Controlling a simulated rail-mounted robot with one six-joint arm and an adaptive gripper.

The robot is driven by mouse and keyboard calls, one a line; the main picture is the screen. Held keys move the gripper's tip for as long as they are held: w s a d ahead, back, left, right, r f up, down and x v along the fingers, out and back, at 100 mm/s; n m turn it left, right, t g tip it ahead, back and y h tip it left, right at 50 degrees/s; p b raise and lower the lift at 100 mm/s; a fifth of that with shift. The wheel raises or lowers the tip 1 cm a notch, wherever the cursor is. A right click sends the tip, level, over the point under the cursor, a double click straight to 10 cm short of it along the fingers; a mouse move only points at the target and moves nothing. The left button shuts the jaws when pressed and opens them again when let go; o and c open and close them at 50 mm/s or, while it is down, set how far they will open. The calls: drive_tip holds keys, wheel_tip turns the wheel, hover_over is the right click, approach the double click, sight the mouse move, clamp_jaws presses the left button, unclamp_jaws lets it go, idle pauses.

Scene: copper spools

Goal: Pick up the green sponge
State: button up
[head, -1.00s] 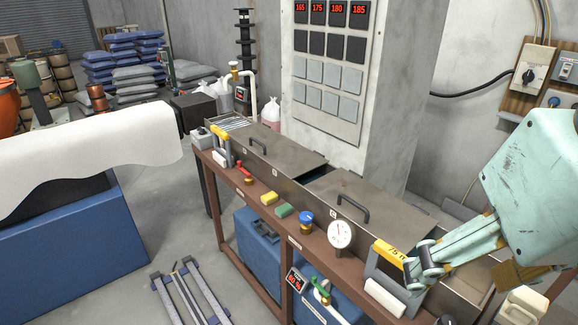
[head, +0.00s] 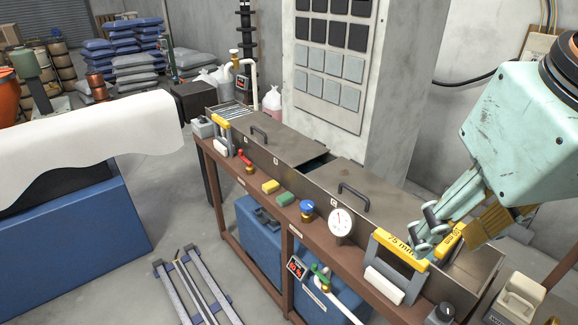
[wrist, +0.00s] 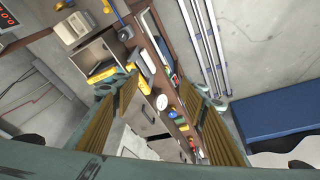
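The green sponge (head: 285,199) lies on the brown front ledge of the long metal tank, between the yellow sponge (head: 270,187) and a blue-topped valve (head: 307,210). My gripper (head: 436,238) is at the right end of the tank, above and beside a yellow-topped grey frame marked 75 mm. It is well to the right of the green sponge and apart from it. In the wrist view my gripper (wrist: 165,98) has its two fingers spread wide with nothing held between them. The sponges look tiny there, beyond the fingers.
A white dial gauge (head: 341,222) and the yellow-topped frame (head: 400,252) stand on the ledge between the green sponge and my gripper. A red-handled valve (head: 245,160) is farther left. Handled metal lids (head: 365,195) cover much of the tank. The floor in front is partly clear.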

drive_tip(key=w+a+n+g+p, duration=0.1)
drive_tip(key=w+a+n, duration=0.25)
drive_tip(key=w, duration=0.75)
drive_tip(key=w+a+n+p, duration=0.15)
drive_tip(key=w+n, duration=0.35)
drive_tip(key=w, duration=0.6)
drive_tip(key=w+a+n+g+p, duration=0.1)
drive_tip(key=w+a+n, duration=0.3)
drive_tip(key=w, duration=0.7)
drive_tip(key=w+a+f+n+g+p, duration=0.1)
drive_tip(key=w+a+f+n, duration=0.5)
drive_tip(key=w+f, duration=0.5)
drive_tip(key=w+a+f+n+p, duration=0.2)
drive_tip(key=w+a+f+n, duration=0.4)
drive_tip(key=w+a+f, duration=0.3)
drive_tip(key=w+f, duration=0.3)
drive_tip(key=f, duration=0.3)
drive_tip(key=shift+g, duration=0.4)
drive_tip(key=shift+f, duration=0.15)
hover_over(286, 195)
wheel_tip(286, 195, down, 8)
drive_tip(key=shift+w+f, duration=0.1)
drive_tip(key=shift+f, duration=0.15)
